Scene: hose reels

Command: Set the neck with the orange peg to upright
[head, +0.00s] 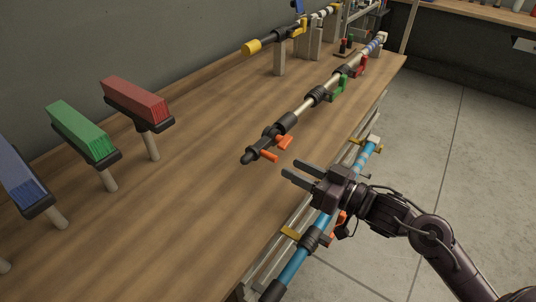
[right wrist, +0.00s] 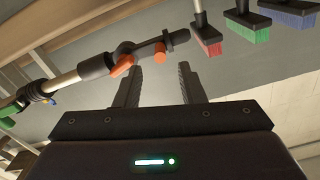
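The pole (head: 306,106) lies over the wooden bench with its near end toward me. The neck (head: 251,154) is the black end piece at that near end. It lies roughly in line with the pole, not upright. An orange peg (head: 268,156) sticks out of its side. A second orange piece (head: 285,142) sits just behind it on the black joint. In the right wrist view, the neck (right wrist: 178,37) and its orange peg (right wrist: 160,51) show just beyond the fingertips. My right gripper (head: 290,171) is open and empty, to the right of the peg and apart from it.
A blue pole (head: 294,262) runs along the bench front, beneath my right gripper. Red (head: 137,98), green (head: 82,130) and blue (head: 22,185) brushes stand at the left. Another pole with a yellow end (head: 251,47) is at the back. The bench middle is clear.

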